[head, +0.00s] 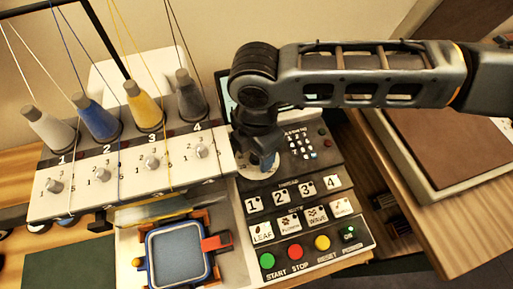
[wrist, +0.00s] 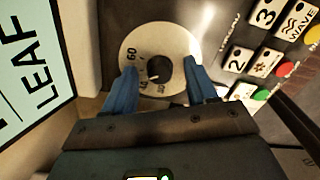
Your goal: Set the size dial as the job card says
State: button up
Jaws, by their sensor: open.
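The size dial (wrist: 165,34) is a pale disc with a dark knob (wrist: 159,67) at its centre. A "60" reads at its left side; other marks near its lower edge are small and partly unclear. My gripper (wrist: 160,73) is open, with its blue fingers on either side of the knob; I cannot tell whether they touch it. In the head view my gripper (head: 264,163) is over the dial (head: 245,172), which it partly hides. A pale screen (wrist: 32,75) shows "LEAF" in the wrist view; my arm mostly covers it in the head view. I cannot make out a job card.
The control panel (head: 262,217) has numbered keys, pattern keys and coloured START, STOP and RESET buttons (head: 322,243) below the dial. Thread cones (head: 148,108) stand on the machine at left. A blue hoop (head: 180,255) sits in front. A brown-topped table (head: 440,140) is at right.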

jog(key=c, duration=1)
jog(key=shift+m, duration=0.8)
jog(key=shift+c, duration=0.2)
jog(key=o, duration=1)
jog(key=shift+o, duration=0.2)
jog(key=shift+r+b, duration=0.6)
jog(key=shift+r, duration=3.35)
